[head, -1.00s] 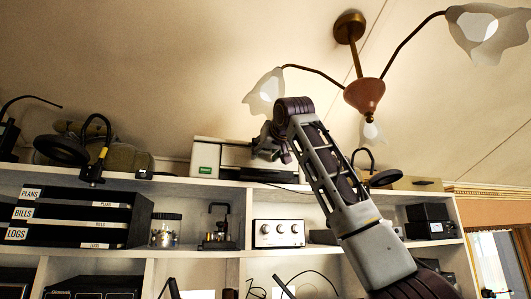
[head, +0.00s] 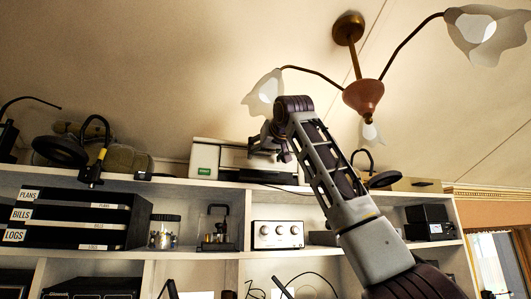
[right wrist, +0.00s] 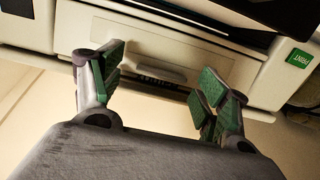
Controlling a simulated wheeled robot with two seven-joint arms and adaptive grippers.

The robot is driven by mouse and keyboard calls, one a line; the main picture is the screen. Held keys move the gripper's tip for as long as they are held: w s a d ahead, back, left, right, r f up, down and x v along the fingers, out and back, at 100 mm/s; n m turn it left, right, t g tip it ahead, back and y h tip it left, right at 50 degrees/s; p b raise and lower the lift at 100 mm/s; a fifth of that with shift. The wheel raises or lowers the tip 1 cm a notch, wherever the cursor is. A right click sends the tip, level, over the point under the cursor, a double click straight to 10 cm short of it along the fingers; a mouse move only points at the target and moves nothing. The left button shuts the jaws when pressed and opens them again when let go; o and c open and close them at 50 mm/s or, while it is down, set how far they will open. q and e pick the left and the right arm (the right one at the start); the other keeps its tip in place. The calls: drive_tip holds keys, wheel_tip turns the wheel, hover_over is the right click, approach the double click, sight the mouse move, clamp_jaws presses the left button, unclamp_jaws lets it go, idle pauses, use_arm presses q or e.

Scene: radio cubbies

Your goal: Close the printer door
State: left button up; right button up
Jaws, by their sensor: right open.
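The printer (head: 204,160) is a white box with a green label on the top shelf in the head view. Its pale door (head: 236,160) appears raised against the front; whether it is fully shut I cannot tell. In the right wrist view, the door (right wrist: 150,45) shows as a pale panel beside the green PRINT label. My right gripper (head: 268,143) is at the printer's front, partly covering its right half. In the right wrist view, the right gripper (right wrist: 155,78) is open and empty, its green-padded fingers spread across the door's width. Contact is unclear. My left gripper is not in view.
A hanging lamp (head: 364,97) with pale shades is above and right of my arm. A black desk lamp (head: 62,151) stands left of the printer. Black trays (head: 78,220) and a white radio unit (head: 278,234) fill the cubbies below.

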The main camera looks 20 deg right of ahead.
drive_tip(key=shift+s, duration=0.2)
drive_tip(key=s, duration=1.1)
drive_tip(key=shift+s+r, duration=0.3)
drive_tip(key=shift+r, duration=0.1)
